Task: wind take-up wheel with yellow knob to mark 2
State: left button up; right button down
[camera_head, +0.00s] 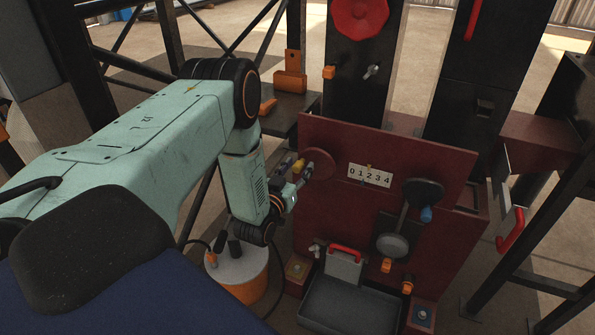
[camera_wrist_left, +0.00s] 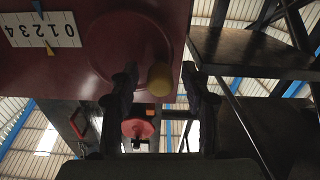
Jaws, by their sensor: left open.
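The take-up wheel is a dark red disc (camera_head: 321,164) on the left of the red press panel; it also shows in the left wrist view (camera_wrist_left: 124,42). Its yellow knob (camera_wrist_left: 160,79) shows between the two fingers of my left gripper (camera_wrist_left: 160,82), which is open. In the head view my left gripper (camera_head: 298,180) is at the wheel's left edge. I cannot tell whether a finger touches the knob. The white scale plate (camera_head: 370,176) reads 0 to 4. A yellow pointer (camera_wrist_left: 50,50) at its edge appears between 1 and 2 in the wrist view. My right gripper is not in view.
A red handle (camera_head: 345,249) and a grey tray (camera_head: 350,306) are below. A white-topped orange bucket (camera_head: 240,275) stands under my left arm. Dark shelves and posts are close on the left.

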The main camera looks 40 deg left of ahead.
pick_arm(q)
jog(key=shift+w, duration=0.25)
grip_shut()
dwell(0.3)
